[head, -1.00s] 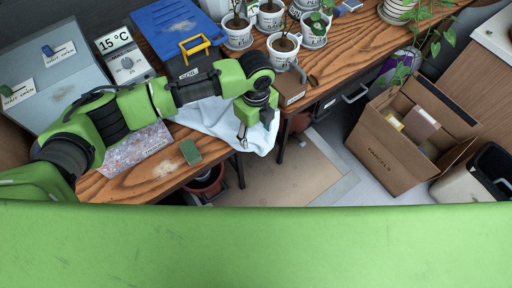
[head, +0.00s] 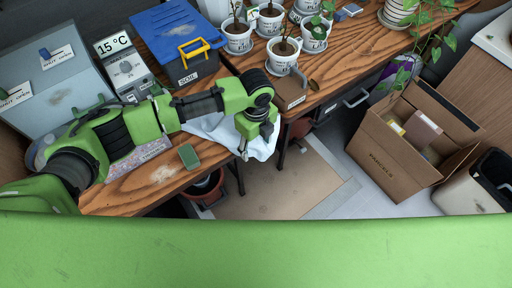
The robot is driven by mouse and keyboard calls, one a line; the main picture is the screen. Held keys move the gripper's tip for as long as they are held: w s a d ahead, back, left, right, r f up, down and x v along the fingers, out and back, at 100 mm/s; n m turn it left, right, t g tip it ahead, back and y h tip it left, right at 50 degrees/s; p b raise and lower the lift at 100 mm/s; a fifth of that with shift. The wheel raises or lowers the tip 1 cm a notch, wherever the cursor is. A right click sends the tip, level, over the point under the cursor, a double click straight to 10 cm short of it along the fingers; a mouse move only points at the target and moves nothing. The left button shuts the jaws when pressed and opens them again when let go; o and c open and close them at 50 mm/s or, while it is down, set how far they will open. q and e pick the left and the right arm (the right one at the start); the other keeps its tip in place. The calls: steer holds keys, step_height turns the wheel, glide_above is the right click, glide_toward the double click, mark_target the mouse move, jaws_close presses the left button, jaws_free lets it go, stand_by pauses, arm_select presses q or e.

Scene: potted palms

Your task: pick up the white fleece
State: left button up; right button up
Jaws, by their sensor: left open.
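The white fleece (head: 209,129) lies crumpled on the wooden table and hangs over its edge in the head view. My left arm crosses above it and hides part of it. My left gripper (head: 243,152) points down in front of the hanging part of the fleece, near the table edge. Its jaws are open with nothing seen between them. I cannot tell whether it touches the cloth. My right gripper is not in view.
A green sponge-like block (head: 189,156) lies left of the fleece. A blue box (head: 178,42) labelled SOIL and several potted plants (head: 283,54) stand behind. A cardboard box (head: 407,146) stands on the floor at right. The floor mat (head: 285,185) is clear.

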arm_select(q)
step_height(320, 180, down, 2)
steer(key=shift+f+b, duration=0.1)
steer(key=shift+b, duration=0.25)
jaws_close()
stand_by(0.5)
stand_by(0.9)
step_height(320, 180, up, 12)
steer(key=p, duration=1.1)
